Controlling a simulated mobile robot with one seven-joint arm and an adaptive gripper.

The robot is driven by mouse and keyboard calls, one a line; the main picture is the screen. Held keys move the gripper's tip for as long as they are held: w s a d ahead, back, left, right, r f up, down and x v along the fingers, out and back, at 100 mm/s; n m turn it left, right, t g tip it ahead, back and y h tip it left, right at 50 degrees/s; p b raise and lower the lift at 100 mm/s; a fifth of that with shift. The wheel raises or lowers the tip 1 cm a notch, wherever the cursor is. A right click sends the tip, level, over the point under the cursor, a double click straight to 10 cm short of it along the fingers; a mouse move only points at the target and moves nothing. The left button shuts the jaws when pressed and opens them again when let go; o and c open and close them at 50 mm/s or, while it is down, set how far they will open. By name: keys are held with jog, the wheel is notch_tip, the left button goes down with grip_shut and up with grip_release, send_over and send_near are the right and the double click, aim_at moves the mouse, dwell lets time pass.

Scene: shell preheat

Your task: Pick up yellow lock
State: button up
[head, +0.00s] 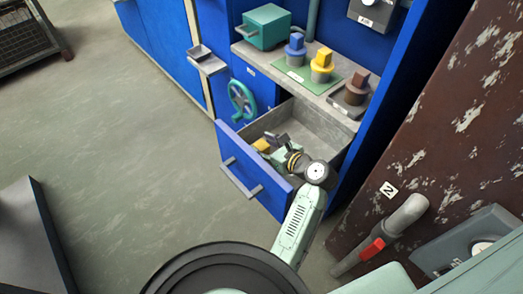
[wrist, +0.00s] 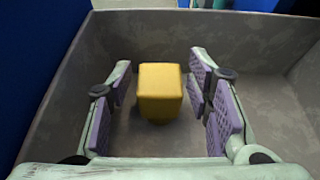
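The yellow lock (wrist: 160,90) is a small block on the floor of the open drawer (wrist: 60,100). In the wrist view it stands centred between the fingers of my gripper (wrist: 160,102), with visible gaps on both sides. The fingers are spread and have purple pads. In the head view my gripper (head: 272,144) reaches down into the drawer (head: 228,150), and the yellow lock (head: 261,145) shows partly beside the fingers. My gripper and wrist hide part of it and of the drawer inside.
The blue cabinet's counter (head: 315,85) above the drawer holds a teal box (head: 265,27) and blue, yellow and brown knob-like pieces. A teal handwheel (head: 242,100) is left of the drawer. The drawer walls stand close around my gripper. Floor is open at left.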

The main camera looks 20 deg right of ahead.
jog(key=c, duration=0.9)
